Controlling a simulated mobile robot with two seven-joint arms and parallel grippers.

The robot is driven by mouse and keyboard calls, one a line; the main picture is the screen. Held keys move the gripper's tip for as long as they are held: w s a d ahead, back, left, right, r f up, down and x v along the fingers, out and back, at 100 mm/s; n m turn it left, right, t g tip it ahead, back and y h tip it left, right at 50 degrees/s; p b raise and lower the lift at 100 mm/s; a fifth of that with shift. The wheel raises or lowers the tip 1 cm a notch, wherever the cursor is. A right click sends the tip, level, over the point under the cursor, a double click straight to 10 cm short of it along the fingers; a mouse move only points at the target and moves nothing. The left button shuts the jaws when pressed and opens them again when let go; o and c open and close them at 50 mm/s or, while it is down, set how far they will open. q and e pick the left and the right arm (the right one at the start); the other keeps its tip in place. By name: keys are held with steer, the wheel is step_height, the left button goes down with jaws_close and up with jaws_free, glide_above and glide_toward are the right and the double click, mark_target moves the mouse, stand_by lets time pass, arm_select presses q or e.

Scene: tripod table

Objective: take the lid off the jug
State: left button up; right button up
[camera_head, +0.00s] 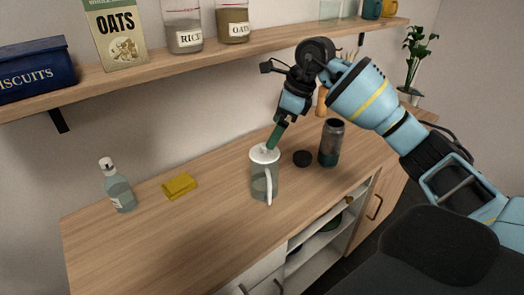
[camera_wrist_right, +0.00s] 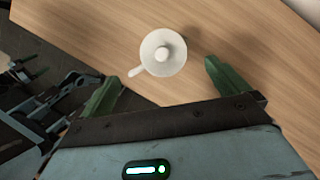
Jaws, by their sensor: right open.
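The jug (camera_head: 264,182) is a clear grey vessel with a white handle, standing upright on the wooden counter. Its white lid (camera_head: 262,154) sits on top. In the right wrist view the lid (camera_wrist_right: 152,63) appears from above as a white disc with a round knob (camera_wrist_right: 162,54) near its middle. My right gripper (camera_head: 272,141) reaches down from the upper right to just above the lid. In the wrist view my right gripper (camera_wrist_right: 162,74) has its green fingers apart with nothing between them, and the lid lies beyond the fingertips.
A yellow sponge (camera_head: 179,186) and a bottle (camera_head: 118,188) are to the left. A shelf (camera_head: 160,62) with jars runs above. The counter's front left is clear.

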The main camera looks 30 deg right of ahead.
mark_target(271, 154)
steer(key=shift+x, duration=0.95)
steer(key=shift+w+a+f, duration=0.15)
steer(key=shift+w+f, duration=0.05)
steer(key=shift+f, duration=0.4)
steer(key=x, duration=0.4)
steer(key=shift+w+f+p, duration=0.25)
steer(key=shift+p, duration=0.05)
steer(key=shift+c, duration=1.3)
arm_select(q)
steer(key=shift+w+r, duration=0.65)
steer(key=shift+w, duration=0.1)
arm_select(e)
steer(key=c, duration=0.8)
